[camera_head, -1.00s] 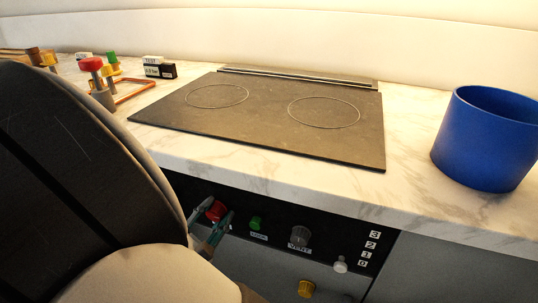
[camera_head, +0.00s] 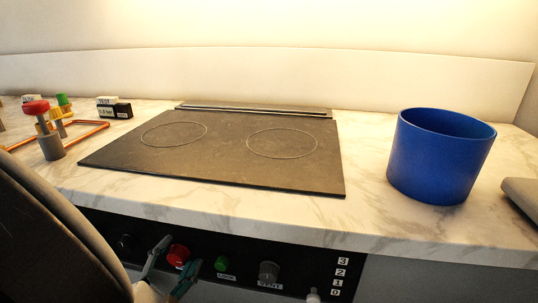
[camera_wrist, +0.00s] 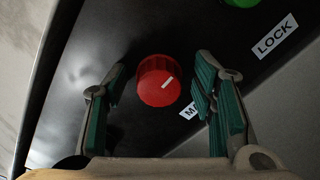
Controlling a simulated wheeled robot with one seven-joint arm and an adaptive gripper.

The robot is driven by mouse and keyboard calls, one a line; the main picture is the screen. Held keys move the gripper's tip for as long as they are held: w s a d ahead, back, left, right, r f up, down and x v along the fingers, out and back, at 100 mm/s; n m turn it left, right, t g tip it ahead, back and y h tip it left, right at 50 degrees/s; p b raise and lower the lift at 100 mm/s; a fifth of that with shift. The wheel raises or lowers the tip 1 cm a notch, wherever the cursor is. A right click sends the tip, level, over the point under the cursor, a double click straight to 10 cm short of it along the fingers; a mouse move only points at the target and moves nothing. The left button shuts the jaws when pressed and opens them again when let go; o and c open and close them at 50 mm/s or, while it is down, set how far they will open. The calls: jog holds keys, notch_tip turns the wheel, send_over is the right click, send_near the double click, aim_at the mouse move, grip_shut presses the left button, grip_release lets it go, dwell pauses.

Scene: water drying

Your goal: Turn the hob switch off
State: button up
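The hob (camera_head: 230,160) is a dark flat cooktop with two ring outlines, set in the marble counter (camera_head: 270,215). Its black control panel (camera_head: 245,247) on the front carries a red knob (camera_head: 178,255). My gripper (camera_head: 174,262) is open, one finger on each side of the red knob. In the wrist view my gripper (camera_wrist: 160,85) shows gaps between both fingers and the knob.
A green button (camera_head: 221,263) labelled LOCK, a grey VENT knob (camera_head: 268,271) and a white lever (camera_head: 313,296) by a 0–3 scale sit to the right. A black knob (camera_head: 124,243) is left. A blue pot (camera_head: 440,155) stands on the counter.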

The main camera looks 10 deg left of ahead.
jog(key=s, duration=0.7)
jog(key=shift+s+a, duration=0.25)
